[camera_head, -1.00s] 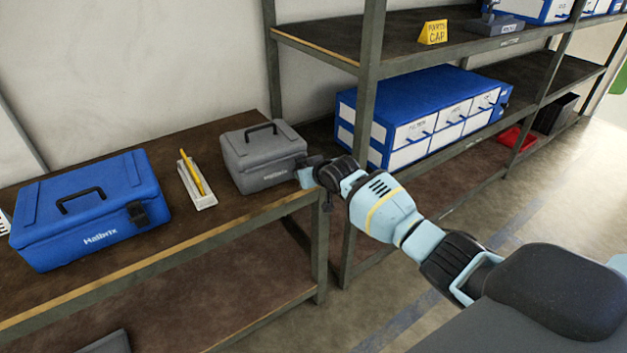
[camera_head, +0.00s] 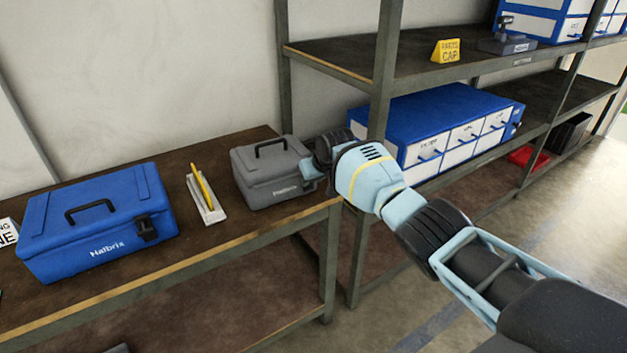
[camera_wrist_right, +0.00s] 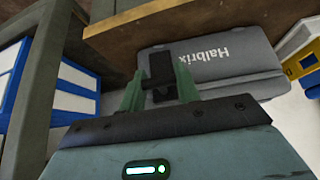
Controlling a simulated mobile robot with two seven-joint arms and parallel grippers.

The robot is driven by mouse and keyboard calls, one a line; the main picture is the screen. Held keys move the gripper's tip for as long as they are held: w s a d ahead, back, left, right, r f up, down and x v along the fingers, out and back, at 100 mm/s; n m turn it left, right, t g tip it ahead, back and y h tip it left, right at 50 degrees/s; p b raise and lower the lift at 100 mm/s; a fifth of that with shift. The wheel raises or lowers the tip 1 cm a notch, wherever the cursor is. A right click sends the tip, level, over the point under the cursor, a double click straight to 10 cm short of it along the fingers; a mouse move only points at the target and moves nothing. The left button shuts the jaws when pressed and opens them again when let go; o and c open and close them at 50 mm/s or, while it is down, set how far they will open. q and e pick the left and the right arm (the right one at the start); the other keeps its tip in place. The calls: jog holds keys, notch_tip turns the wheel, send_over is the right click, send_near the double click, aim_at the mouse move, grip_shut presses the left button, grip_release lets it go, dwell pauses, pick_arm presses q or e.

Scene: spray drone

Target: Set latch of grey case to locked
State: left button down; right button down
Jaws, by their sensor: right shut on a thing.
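The grey case (camera_head: 262,185) stands shut on the workbench near its right end, handle on top. Its front bears the name Halbrix, which shows upside down in the right wrist view (camera_wrist_right: 245,72). A black latch (camera_wrist_right: 161,66) on the case front lies between the fingers of my right gripper (camera_wrist_right: 158,92), which is shut on it. In the head view my right gripper (camera_head: 312,174) is at the right end of the case front and covers the latch there. I cannot tell the latch's exact setting. My left gripper is not in view.
A blue case (camera_head: 95,225) with a black latch stands at the left of the workbench (camera_head: 190,259). A white tray (camera_head: 212,214) with a yellow pencil-like thing lies between the cases. A metal shelf post (camera_head: 383,75) and blue drawer unit (camera_head: 440,125) stand close behind my right arm.

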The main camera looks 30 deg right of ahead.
jog(key=shift+f, duration=0.1)
jog(key=c, duration=1.3)
grip_release()
jog(key=shift+c, duration=0.2)
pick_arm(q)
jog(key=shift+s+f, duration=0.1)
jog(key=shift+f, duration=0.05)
pick_arm(e)
jog(key=o, duration=0.3)
jog(key=shift+o, duration=0.2)
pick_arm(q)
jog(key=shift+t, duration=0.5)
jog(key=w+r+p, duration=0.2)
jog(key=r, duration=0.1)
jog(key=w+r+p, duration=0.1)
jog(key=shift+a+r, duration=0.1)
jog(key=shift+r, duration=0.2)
pick_arm(e)
jog(key=v, duration=0.8)
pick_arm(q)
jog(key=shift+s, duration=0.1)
pick_arm(e)
jog(key=shift+a+f, duration=0.1)
jog(key=shift+f, duration=0.05)
